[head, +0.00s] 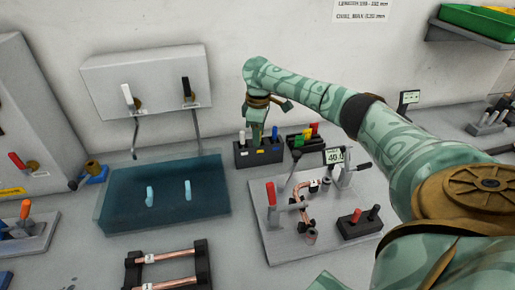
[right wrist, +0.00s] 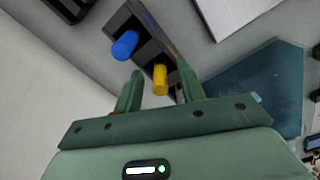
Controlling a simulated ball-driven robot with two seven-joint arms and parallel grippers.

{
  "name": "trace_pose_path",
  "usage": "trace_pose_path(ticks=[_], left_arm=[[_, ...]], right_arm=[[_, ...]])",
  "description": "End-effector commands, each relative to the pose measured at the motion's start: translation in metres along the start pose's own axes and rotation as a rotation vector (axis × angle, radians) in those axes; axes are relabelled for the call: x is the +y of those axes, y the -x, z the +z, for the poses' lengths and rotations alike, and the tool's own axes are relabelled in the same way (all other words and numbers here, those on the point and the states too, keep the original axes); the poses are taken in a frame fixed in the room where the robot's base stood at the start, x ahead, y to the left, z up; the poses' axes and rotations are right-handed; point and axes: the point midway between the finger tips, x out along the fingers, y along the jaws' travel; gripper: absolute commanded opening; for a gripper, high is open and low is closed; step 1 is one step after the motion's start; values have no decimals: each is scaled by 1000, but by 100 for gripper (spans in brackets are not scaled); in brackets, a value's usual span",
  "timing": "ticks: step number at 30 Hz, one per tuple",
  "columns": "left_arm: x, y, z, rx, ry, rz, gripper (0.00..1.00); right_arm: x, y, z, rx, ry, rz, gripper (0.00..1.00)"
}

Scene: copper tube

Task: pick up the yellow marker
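The yellow marker (right wrist: 160,79) stands in a dark holder (right wrist: 135,22) in the right wrist view, with a blue marker (right wrist: 125,45) beside it. My right gripper (right wrist: 157,82) is open, its two fingers on either side of the yellow marker with a gap on each side. In the head view my right gripper (head: 256,131) points down at the dark marker holder (head: 258,156), which also holds a white marker (head: 242,136). The gripper hides the holder's middle there, and I cannot make out the yellow marker in it. My left gripper is out of view.
A second dark rack (head: 295,146) with green, red and yellow pieces stands close behind to the right. A blue translucent tray (head: 118,205) lies to the left. A plate (head: 275,240) with clamps and a copper tube is in front.

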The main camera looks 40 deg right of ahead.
Motion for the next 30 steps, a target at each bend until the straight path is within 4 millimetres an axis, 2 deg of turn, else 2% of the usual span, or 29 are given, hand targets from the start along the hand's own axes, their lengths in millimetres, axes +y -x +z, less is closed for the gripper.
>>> trace_pose_path(ticks=[5, 8, 9, 10, 20, 23, 30], left_arm=[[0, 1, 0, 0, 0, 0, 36], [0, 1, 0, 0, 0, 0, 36], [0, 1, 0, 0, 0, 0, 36], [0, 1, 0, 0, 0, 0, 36], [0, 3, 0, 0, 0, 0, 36], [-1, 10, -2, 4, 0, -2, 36], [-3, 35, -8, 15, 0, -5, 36]], right_arm=[[0, 1, 0, 1, 0, 2, 40], [0, 1, 0, 1, 0, 2, 15], [0, 1, 0, 1, 0, 2, 3], [0, 1, 0, 1, 0, 2, 0], [0, 5, 0, 2, 0, 2, 0], [1, 20, 0, 3, 0, 4, 0], [0, 76, 0, 5, 0, 3, 0]])
